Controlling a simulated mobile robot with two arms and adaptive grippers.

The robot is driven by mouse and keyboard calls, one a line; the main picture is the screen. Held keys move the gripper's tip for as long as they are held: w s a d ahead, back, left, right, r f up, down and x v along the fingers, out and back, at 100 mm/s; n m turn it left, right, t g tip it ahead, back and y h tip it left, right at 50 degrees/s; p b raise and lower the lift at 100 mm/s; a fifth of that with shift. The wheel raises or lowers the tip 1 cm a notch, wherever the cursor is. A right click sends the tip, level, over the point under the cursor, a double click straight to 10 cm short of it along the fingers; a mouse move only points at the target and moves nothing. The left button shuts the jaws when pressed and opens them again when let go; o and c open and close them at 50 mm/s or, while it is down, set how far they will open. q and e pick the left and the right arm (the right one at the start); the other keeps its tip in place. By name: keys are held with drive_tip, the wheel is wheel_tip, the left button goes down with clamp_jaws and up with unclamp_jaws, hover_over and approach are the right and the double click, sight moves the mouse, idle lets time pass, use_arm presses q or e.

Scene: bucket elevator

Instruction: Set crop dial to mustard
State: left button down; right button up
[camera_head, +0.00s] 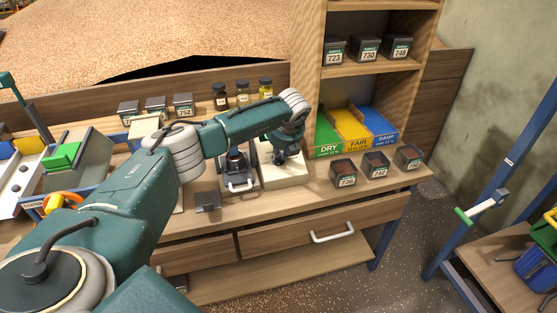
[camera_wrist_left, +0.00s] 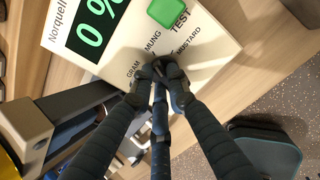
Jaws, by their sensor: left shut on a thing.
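The tester (camera_wrist_left: 110,45) is a cream box marked "Norquell" in the left wrist view, with a dark display reading "0 %". It carries a green TEST button (camera_wrist_left: 166,12) and the crop labels GRAM, MUNG and MUSTARD around a dial. My left gripper (camera_wrist_left: 160,72) has its fingers closed together at the dial, just below the labels. The fingers hide the dial, so I cannot tell which label it points to. In the head view my left gripper (camera_head: 281,156) reaches down onto the cream tester (camera_head: 287,177) on the bench. My right gripper is not in view.
A dark device with a light handle (camera_head: 238,183) stands left of the tester. Sample boxes (camera_head: 343,172) stand to the right, before the green, yellow and blue DRY, FAIR and DAMP bins (camera_head: 350,130). Small jars (camera_head: 242,93) stand behind. A drawer handle (camera_head: 332,233) sticks out below.

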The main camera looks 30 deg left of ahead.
use_arm(q)
drive_tip(key=m+b, duration=0.2)
drive_tip(key=m, duration=0.2)
drive_tip(key=shift+w+m, duration=0.15)
drive_tip(key=shift+m, duration=0.15)
drive_tip(key=shift+d+m+b, duration=0.1)
drive_tip(key=shift+m+b, duration=0.25)
drive_tip(key=shift+m, duration=0.85)
drive_tip(key=shift+w+d+m, duration=0.1)
drive_tip(key=shift+m, duration=1.4)
drive_tip(key=shift+b, duration=0.3)
drive_tip(key=c, duration=1.7)
unclamp_jaws()
drive_tip(key=shift+r, duration=0.1)
